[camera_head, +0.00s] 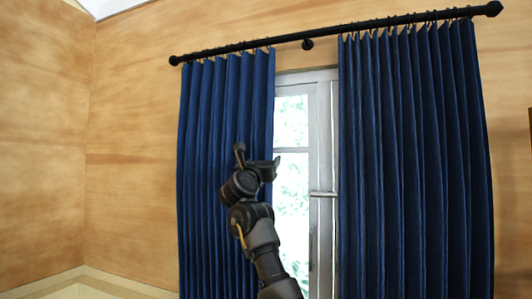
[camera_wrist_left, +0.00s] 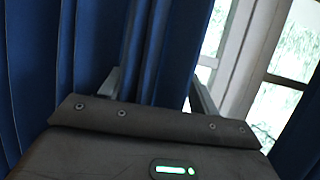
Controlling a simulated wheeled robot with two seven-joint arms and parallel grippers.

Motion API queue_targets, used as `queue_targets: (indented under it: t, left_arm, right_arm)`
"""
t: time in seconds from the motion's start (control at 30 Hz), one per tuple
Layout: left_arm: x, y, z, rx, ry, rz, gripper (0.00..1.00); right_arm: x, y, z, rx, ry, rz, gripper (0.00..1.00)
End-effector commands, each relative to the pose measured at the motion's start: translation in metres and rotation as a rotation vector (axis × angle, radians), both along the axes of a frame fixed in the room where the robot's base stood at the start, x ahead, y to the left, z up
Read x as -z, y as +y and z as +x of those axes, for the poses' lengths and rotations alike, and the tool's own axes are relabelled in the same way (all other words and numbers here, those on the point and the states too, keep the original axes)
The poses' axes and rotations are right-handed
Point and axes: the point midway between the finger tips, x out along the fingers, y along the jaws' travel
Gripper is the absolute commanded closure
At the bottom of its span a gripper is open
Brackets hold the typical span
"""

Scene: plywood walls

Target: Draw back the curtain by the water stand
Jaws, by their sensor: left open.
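Two dark blue curtain panels hang from a black rod, a left panel (camera_head: 205,160) and a right panel (camera_head: 415,160). A gap between them shows the window. No water stand is in view, so I cannot tell which panel is beside it. My left gripper (camera_head: 258,157) is open in front of the left panel's inner edge. In the left wrist view, blue curtain folds (camera_wrist_left: 150,45) show between and beyond the two open fingers (camera_wrist_left: 155,88). I cannot tell whether the fingers touch the cloth. My right gripper is not in view.
The black rod (camera_head: 335,34) runs along the top on brackets. The pale window frame (camera_head: 323,140) has a handle near the right panel. Plywood walls (camera_head: 130,130) stand at the left, with a pale ledge or trim low at the left.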

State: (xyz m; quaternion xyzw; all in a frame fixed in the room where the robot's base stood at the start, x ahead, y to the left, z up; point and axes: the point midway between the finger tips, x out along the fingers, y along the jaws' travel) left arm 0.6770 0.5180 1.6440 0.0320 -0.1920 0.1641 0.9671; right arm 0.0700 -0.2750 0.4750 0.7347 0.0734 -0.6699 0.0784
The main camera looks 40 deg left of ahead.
Motion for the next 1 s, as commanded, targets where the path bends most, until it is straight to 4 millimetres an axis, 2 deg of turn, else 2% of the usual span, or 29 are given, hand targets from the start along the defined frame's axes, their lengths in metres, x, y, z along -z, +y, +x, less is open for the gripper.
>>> queue_targets:
  t: [0.03,0.2,0.47,0.93,1.0]
  left_arm:
    - [-0.0046,0.0018,0.0051,0.000,0.002,0.000,0.38]
    - [-0.0057,0.0047,0.0131,0.000,0.000,0.001,0.38]
    - [-0.0050,0.0048,0.0138,0.000,0.000,0.001,0.38]
    - [-0.0053,0.0046,0.0136,0.000,0.000,0.001,0.98]
    - [-0.0052,0.0046,0.0135,0.000,0.000,0.001,1.00]
  right_arm:
    - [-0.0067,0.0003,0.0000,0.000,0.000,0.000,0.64]
    - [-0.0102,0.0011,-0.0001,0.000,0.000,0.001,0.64]
    - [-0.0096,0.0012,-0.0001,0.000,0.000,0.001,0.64]
    - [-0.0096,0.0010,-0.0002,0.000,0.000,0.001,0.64]
    - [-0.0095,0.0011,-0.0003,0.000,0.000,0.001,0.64]
